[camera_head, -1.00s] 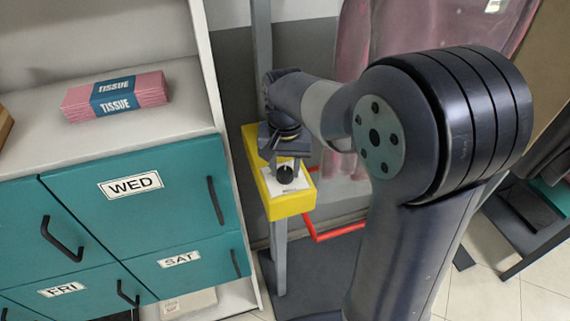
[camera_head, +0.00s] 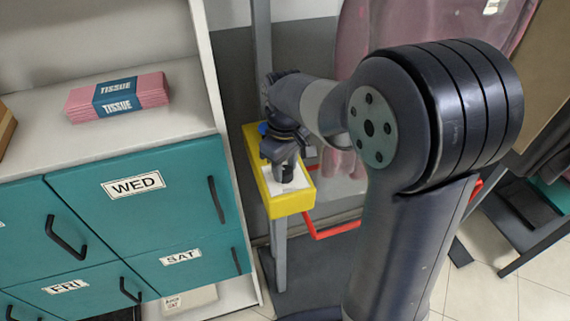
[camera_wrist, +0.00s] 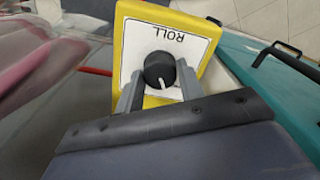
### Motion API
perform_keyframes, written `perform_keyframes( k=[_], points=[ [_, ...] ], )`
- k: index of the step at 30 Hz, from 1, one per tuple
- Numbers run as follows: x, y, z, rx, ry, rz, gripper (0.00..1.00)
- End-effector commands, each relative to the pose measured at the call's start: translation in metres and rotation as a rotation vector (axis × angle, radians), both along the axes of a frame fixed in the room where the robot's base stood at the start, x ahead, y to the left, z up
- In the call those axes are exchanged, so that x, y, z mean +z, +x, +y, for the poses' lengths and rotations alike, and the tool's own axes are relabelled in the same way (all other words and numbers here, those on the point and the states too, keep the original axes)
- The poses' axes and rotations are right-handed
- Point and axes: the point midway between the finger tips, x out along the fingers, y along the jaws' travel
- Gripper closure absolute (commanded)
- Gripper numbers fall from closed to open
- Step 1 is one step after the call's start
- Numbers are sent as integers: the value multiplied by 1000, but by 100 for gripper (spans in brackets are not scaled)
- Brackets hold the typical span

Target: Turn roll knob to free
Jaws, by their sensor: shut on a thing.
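The roll knob (camera_wrist: 159,69) is a round black knob with a white pointer line, on a white plate in a yellow box (camera_wrist: 132,33). In the wrist view the word ROLL reads upside down above it, and the pointer faces down towards my gripper. My gripper (camera_wrist: 158,84) is shut on the knob, a grey finger at each side. In the head view my gripper (camera_head: 287,168) is over the yellow box (camera_head: 291,206) and hides part of the knob. Other markings around the knob are hidden or not readable.
Teal drawers with black handles (camera_head: 217,199) stand close to the left of the box. A pink tissue pack (camera_head: 118,97) lies on the shelf above. A red bar (camera_head: 338,230) runs low beside the box. A pink translucent garment cover (camera_head: 420,28) hangs behind my arm.

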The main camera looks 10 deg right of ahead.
Motion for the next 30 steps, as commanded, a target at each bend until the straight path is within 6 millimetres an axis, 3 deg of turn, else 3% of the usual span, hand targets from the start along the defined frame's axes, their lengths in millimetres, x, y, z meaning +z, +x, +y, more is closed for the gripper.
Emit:
perform_keyframes(
  k=[12, 30],
  points=[
    [1, 1, 0, 225, 1, -2, 87],
    [1, 1, 0, 271, 1, -2, 87]
  ],
)
